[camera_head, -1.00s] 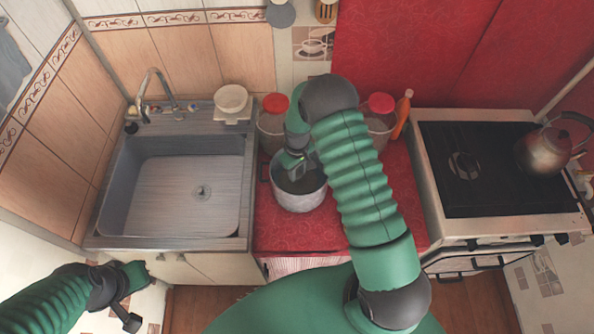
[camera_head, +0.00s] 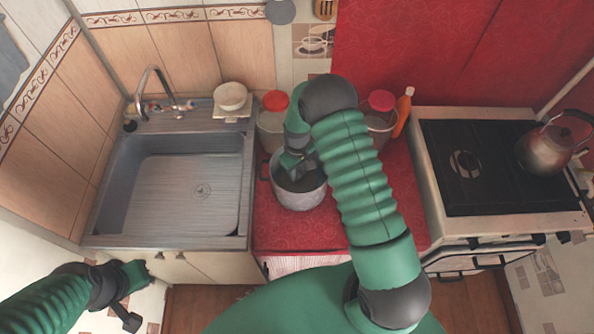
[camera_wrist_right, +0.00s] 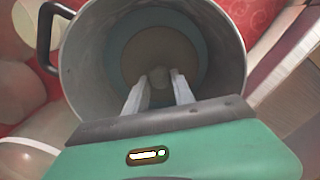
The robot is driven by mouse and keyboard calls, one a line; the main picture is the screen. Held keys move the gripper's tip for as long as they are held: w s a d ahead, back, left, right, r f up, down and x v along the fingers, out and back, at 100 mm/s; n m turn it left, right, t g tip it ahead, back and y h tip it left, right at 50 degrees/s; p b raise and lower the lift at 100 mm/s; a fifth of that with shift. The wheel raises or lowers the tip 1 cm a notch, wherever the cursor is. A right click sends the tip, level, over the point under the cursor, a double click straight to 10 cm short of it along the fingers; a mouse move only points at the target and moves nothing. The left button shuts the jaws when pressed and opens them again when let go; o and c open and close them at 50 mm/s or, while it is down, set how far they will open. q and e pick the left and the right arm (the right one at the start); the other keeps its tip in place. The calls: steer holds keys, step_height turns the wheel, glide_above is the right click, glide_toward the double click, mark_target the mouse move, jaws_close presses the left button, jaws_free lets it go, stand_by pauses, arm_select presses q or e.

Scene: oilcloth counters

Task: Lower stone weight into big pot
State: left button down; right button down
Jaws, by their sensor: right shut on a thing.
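The big grey metal pot (camera_head: 302,197) stands on the red counter between sink and stove. My right gripper (camera_head: 296,176) points down into it. In the right wrist view the pot's wall (camera_wrist_right: 82,62) surrounds the fingertips, and a dark handle sticks out at the left. I cannot tell whether the stone touches that surface. In the head view the stone is hidden. My left gripper (camera_head: 140,282) is empty at the lower left, its opening unclear.
Red-lidded jars (camera_head: 272,122) (camera_head: 380,118) and an orange bottle (camera_head: 403,112) stand behind the pot. The stove (camera_head: 490,165) with a kettle (camera_head: 548,148) is at the right.

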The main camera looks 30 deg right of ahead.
mark_target(298, 174)
steer(key=c, duration=1)
jaws_free()
step_height(298, 174, up, 17)
steer(key=b, duration=0.2)
steer(key=shift+f, duration=0.15)
